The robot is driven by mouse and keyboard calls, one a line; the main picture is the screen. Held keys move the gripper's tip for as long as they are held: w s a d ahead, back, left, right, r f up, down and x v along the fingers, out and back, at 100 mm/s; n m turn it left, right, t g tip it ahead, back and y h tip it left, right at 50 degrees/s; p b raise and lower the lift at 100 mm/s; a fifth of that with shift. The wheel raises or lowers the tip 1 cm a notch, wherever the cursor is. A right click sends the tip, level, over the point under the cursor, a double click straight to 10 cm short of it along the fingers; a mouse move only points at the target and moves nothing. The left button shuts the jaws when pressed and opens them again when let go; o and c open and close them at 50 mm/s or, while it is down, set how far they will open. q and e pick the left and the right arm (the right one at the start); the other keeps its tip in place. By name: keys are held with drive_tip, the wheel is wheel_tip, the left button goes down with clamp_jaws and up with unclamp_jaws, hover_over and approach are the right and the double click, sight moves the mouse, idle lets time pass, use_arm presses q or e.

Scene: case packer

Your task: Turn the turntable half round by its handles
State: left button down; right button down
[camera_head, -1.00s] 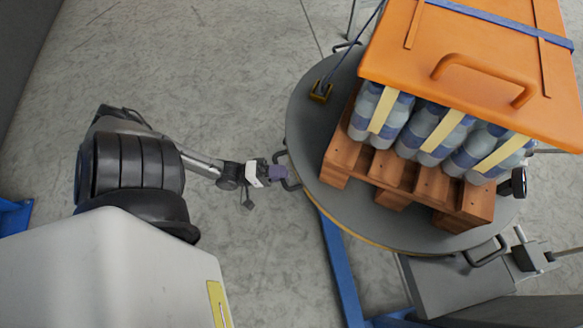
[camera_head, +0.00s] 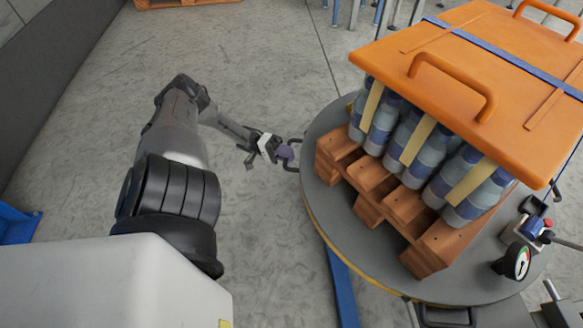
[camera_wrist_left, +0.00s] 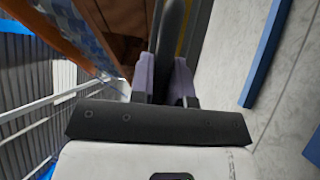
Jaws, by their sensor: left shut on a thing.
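The round grey turntable (camera_head: 318,185) carries a wooden pallet (camera_head: 352,178) with bottles under an orange lid. A dark handle (camera_head: 292,166) stands out from its left rim. My left gripper (camera_head: 289,153) is at this handle, shut on it. The left wrist view shows the two purple-grey fingers (camera_wrist_left: 164,82) on either side of the dark handle bar (camera_wrist_left: 172,28). Another handle (camera_head: 447,316) shows at the rim near the bottom edge. My right gripper cannot be made out in these views.
The orange lid (camera_head: 400,65) has raised handles and a blue strap. A round gauge (camera_head: 517,262) and a small box with a red button (camera_head: 530,226) are at the turntable's right side. A blue floor beam (camera_head: 341,285) runs below.

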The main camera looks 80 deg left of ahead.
use_arm(q)
drive_tip(key=shift+w+a, duration=0.3)
drive_tip(key=shift+a, duration=0.6)
drive_tip(key=shift+g+h, duration=0.4)
drive_tip(key=c, duration=1.1)
unclamp_jaws()
drive_tip(key=b+v, duration=0.3)
drive_tip(key=v, duration=1.1)
drive_tip(key=shift+b, duration=0.3)
